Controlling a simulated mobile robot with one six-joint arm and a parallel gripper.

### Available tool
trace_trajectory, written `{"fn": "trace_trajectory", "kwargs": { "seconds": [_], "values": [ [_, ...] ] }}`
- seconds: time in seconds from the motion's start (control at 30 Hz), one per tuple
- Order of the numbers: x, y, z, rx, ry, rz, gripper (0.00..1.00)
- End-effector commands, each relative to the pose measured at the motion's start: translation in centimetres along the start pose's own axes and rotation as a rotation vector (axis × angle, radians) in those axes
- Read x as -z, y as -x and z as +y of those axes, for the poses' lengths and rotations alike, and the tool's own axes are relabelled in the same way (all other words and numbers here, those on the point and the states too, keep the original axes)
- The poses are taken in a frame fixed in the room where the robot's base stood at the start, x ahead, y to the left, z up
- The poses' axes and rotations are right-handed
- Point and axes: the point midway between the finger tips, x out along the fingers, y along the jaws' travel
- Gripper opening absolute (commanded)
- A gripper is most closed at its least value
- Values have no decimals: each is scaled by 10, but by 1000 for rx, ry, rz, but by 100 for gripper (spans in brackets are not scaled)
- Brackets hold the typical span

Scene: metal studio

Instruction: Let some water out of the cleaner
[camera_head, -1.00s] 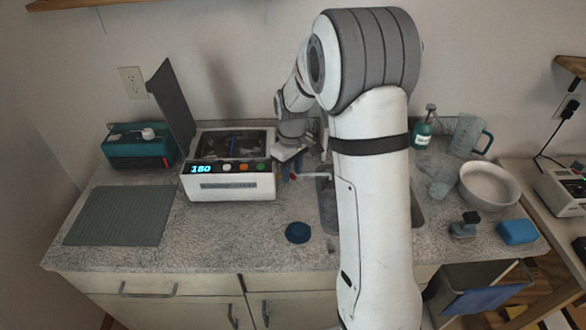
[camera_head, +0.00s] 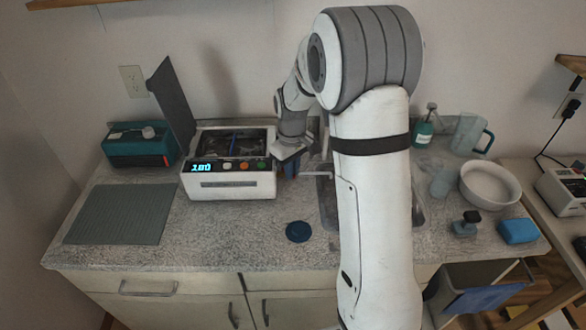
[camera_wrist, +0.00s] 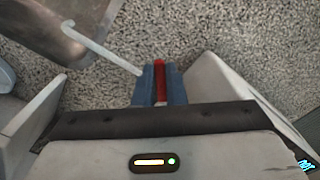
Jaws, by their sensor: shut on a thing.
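The cleaner (camera_head: 230,187) is a white box with a lit display and coloured buttons, standing left of the sink. Its dark lid (camera_head: 172,110) is raised, and dark contents with a blue item show in its basin. My gripper (camera_head: 291,169) is at the cleaner's right side. In the wrist view, its blue fingers (camera_wrist: 160,66) are shut on a red lever (camera_wrist: 159,82). A thin pale spout (camera_wrist: 103,48) reaches from beside the fingers toward the sink's edge; it also shows in the head view (camera_head: 316,175). I cannot see whether water runs.
The sink (camera_head: 328,205) is partly hidden behind my arm. A round blue piece (camera_head: 298,231) lies on the counter in front. A grey ribbed mat (camera_head: 120,214) and a teal box (camera_head: 138,148) are at left. A pitcher (camera_head: 468,134), white bowl (camera_head: 489,184) and blue sponge (camera_head: 518,232) are at right.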

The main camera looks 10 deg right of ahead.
Motion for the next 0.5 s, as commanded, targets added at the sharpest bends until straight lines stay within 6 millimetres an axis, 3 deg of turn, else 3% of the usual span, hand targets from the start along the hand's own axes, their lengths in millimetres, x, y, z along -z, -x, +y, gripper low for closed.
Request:
{"fn": "trace_trajectory", "kwargs": {
  "seconds": [0.5],
  "values": [
    [3, -1, -14, -1, -365, 1, 0]
  ]
}}
